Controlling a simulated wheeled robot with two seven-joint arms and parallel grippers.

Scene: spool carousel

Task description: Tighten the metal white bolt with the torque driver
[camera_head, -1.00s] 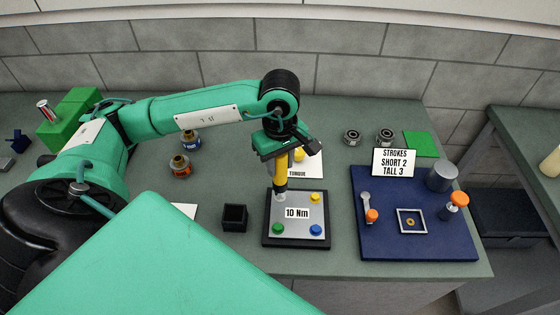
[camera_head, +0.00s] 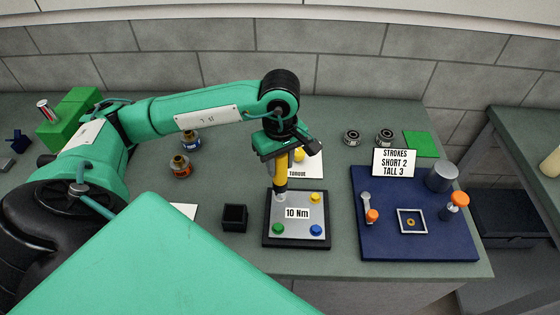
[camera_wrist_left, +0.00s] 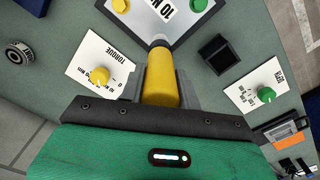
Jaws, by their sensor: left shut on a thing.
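The yellow torque driver (camera_head: 280,177) is upright in my left gripper (camera_head: 281,160), which is shut on it. The driver also shows in the left wrist view (camera_wrist_left: 161,80), between the fingers (camera_wrist_left: 162,92). Its grey tip is down at the back left corner of the metal plate (camera_head: 285,232) marked "10 Nm". The white bolt is hidden under the tip, if it is there; I cannot tell whether they touch. Yellow (camera_head: 315,197), green (camera_head: 278,229) and blue (camera_head: 316,230) bolts sit at the other corners. My right gripper does not show.
A black open box (camera_head: 234,217) stands left of the plate. A blue board (camera_head: 420,247) with several parts lies to the right, with a "STROKES" sign (camera_head: 394,162) at its back edge. A "TORQUE" card (camera_head: 314,165) with a yellow knob lies behind the plate. Two small jars (camera_head: 180,165) stand farther left.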

